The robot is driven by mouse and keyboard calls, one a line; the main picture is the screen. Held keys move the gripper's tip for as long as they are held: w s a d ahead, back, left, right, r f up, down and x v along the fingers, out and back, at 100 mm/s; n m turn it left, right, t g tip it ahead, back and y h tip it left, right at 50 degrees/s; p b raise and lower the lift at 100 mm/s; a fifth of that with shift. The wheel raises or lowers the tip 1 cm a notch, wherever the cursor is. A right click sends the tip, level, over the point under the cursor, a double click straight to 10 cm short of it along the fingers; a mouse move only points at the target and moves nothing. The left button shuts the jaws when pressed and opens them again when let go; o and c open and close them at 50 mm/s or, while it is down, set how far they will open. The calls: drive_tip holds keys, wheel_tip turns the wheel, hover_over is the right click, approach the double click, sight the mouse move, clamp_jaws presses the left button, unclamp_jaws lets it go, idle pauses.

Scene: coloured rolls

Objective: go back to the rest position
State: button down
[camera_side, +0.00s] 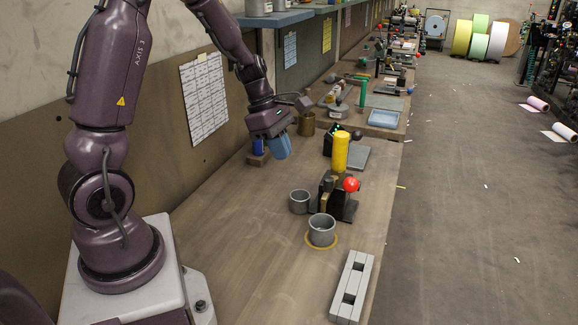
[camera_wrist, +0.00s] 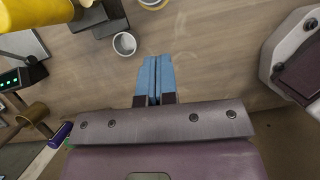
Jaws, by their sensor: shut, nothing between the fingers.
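My gripper (camera_side: 277,148) is above the wooden bench near the wall side. Its blue fingers point down and are together, with nothing between them. In the wrist view the two blue fingers (camera_wrist: 154,75) lie side by side over bare wood. A yellow roll (camera_side: 340,151) stands upright to the right of my gripper in the side view; it also shows at the upper left of the wrist view (camera_wrist: 38,14). A blue roll (camera_side: 257,147) stands just left of my fingers in the side view, partly hidden by the gripper.
Grey cups (camera_side: 299,203) (camera_side: 321,232) stand nearer the camera, one inside a yellow ring. A dark device with a red ball (camera_side: 351,184) is beside them. A slotted grey block (camera_side: 351,287) lies at the bench edge. The left foreground bench is clear.

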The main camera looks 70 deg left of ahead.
drive_tip(key=s+d+r+m+t+y, duration=0.1)
drive_tip(key=s+d+r+m, duration=0.5)
drive_tip(key=m, duration=0.7)
drive_tip(key=s+d+r+m+t+y, duration=0.1)
drive_tip(key=s+d+r+m+y, duration=0.1)
drive_tip(key=s+d+r+m, duration=0.4)
drive_tip(key=d+r+m, duration=0.3)
drive_tip(key=m, duration=0.3)
drive_tip(key=shift+s+d+m+t, duration=0.2)
drive_tip(key=shift+s+m+t, duration=0.2)
